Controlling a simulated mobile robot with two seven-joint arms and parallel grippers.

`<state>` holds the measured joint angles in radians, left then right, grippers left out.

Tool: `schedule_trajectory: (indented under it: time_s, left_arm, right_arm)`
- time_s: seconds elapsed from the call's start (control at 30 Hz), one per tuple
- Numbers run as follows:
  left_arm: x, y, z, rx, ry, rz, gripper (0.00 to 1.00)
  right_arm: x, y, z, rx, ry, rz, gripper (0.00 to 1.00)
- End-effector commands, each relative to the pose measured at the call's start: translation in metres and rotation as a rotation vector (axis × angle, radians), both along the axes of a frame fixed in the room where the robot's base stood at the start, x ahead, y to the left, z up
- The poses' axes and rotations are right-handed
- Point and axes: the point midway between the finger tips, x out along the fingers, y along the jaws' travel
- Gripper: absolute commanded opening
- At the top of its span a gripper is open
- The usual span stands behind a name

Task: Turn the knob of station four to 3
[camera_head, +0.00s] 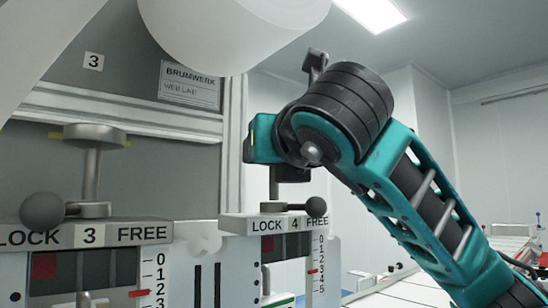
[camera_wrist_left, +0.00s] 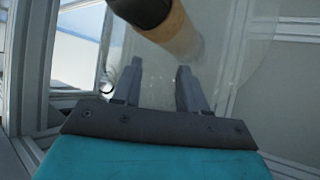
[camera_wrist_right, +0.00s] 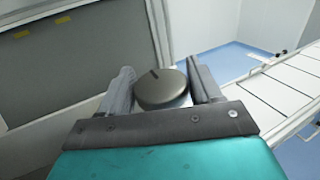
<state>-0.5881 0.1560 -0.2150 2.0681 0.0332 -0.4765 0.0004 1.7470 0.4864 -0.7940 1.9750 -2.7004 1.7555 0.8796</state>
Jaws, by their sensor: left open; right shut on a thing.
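Station four's plate (camera_head: 288,224) reads LOCK 4 FREE, and a dark ball-ended lever (camera_head: 316,207) points to the FREE side. Below it is a 0 to 5 scale (camera_head: 321,264) with a red pointer (camera_head: 313,270) near 3. The knob of station four (camera_wrist_right: 162,89) is a dark round disc with a line mark on top. My right gripper (camera_wrist_right: 160,72) is shut on it, one finger on each side. In the head view my right wrist hides the knob; its stem (camera_head: 275,185) shows below. My left gripper (camera_wrist_left: 160,70) is open and empty, seen only in its wrist view.
Station three (camera_head: 88,235) stands to the left with its own knob (camera_head: 95,136), ball lever (camera_head: 42,210) and scale. A large white roll (camera_head: 230,30) hangs above. A dark cylinder with a tan end (camera_wrist_left: 175,30) is just beyond my left fingers.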

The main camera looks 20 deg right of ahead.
Motion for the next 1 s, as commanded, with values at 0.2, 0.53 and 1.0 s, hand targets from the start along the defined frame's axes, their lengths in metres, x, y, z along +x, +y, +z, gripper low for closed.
schedule_trajectory:
  time_s: [0.2,0.53,1.0]
  left_arm:
    - [0.0,0.0,-0.001,0.0,0.0,0.0,0.43]
    - [-0.001,-0.001,-0.001,-0.004,0.003,0.003,0.43]
    - [-0.002,-0.002,-0.003,-0.009,0.007,0.007,0.43]
  right_arm:
    - [0.001,0.001,-0.003,-0.004,0.009,-0.003,0.33]
    - [0.001,0.0,-0.002,-0.004,0.007,-0.002,0.8]
    - [-0.018,0.001,0.0,-0.002,0.0,0.0,0.83]
